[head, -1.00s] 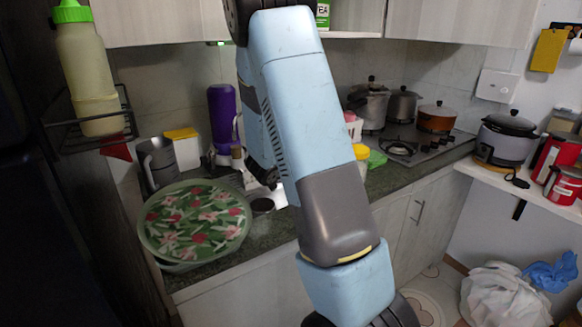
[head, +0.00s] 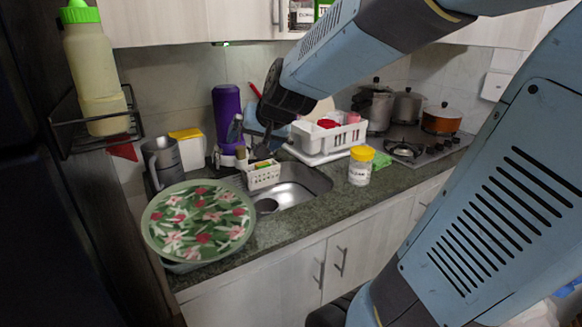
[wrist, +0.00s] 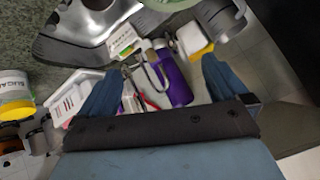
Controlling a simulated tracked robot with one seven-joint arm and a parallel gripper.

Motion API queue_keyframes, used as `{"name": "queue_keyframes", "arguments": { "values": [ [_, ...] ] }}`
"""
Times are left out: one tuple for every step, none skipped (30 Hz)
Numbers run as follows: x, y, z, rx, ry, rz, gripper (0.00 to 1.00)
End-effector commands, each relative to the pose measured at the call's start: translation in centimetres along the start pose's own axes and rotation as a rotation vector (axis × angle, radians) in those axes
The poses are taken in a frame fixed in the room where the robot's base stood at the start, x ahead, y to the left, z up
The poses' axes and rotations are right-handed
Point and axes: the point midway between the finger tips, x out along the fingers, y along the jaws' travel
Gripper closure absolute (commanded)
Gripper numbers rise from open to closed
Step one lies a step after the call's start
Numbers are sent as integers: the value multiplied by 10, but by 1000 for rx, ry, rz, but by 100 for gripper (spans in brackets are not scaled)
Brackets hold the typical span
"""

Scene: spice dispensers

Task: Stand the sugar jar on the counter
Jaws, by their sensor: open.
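The sugar jar (head: 360,170) is a clear jar with pale contents, a label and a yellow lid. In the head view it stands upright on the dark green counter (head: 300,232), just right of the sink.
A purple bottle (head: 227,118) and a small white basket (head: 263,176) are near my gripper. A floral tray (head: 200,222) is at left. The counter front is clear.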

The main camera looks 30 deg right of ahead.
Motion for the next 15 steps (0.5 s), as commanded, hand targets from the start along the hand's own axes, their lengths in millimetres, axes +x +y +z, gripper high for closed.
{"name": "queue_keyframes", "arguments": {
  "values": [
    [-17,-3,10,-40,-24,-6,0],
    [-26,-4,18,-65,-44,-5,0],
    [-38,-4,28,-99,-69,-2,0],
    [-47,-4,35,-124,-89,3,0],
    [-55,-3,43,-149,-109,10,0],
    [-67,-1,53,-181,-133,21,0],
    [-75,1,61,-204,-151,31,0],
    [-83,4,68,-226,-168,43,0],
    [-93,7,77,-252,-189,60,0],
    [-100,10,83,-270,-204,73,0],
    [-106,13,89,-286,-217,86,0],
    [-114,16,95,-305,-232,103,0],
    [-119,19,100,-317,-244,115,0],
    [-123,22,104,-327,-253,126,0],
    [-128,24,108,-337,-263,139,0]
  ]
}}
